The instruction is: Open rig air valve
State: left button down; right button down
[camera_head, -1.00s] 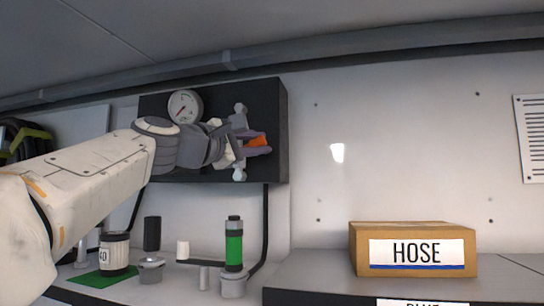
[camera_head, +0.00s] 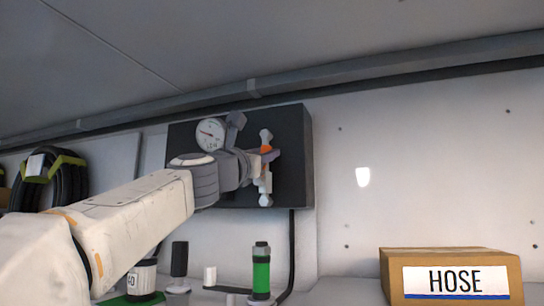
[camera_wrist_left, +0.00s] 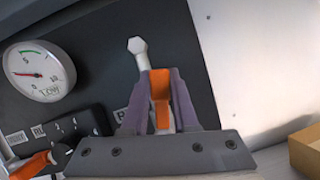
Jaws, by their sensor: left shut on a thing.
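The dark valve panel (camera_head: 292,180) is on the back wall, with a round white gauge (camera_head: 211,134) at its upper left. A pale vertical pipe fitting (camera_head: 265,199) with rounded ends is on the panel. An orange valve handle (camera_head: 266,149) is at that fitting. My left gripper (camera_head: 271,154) reaches it from the left. In the left wrist view, the purple fingers of my left gripper (camera_wrist_left: 160,100) are shut on the orange handle (camera_wrist_left: 160,88), one on each side. The pipe fitting (camera_wrist_left: 138,47) rises behind it. Fingers hide the handle's base and part of the panel label. My right gripper is out of view.
A second orange handle (camera_wrist_left: 36,164) shows at the lower left of the left wrist view. A cardboard HOSE box (camera_head: 450,258) is at right. A green-banded cylinder (camera_head: 261,273) stands below the panel. A coiled black hose (camera_head: 60,182) hangs at left.

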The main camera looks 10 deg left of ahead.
pick_arm(q)
jog(key=shift+w+a+f+n+t+y, duration=0.1)
jog(key=shift+a+n+y, duration=0.15)
jog(key=shift+n, duration=0.4)
jog(key=shift+w+a+r+n+t+y, duration=0.1)
jog(key=shift+a+n+y, duration=0.1)
jog(key=shift+n+y, duration=0.3)
jog(key=shift+w+a+f+n+t+y, duration=0.1)
jog(key=shift+a+n+y, duration=0.1)
jog(key=shift+n, duration=0.55)
jog(key=c, duration=0.7)
grip_release()
jog(key=shift+s+a, duration=0.1)
jog(key=b+v, duration=0.3)
jog(key=v, duration=0.7)
jog(key=shift+s+b, duration=0.2)
jog(key=shift+b, duration=0.1)
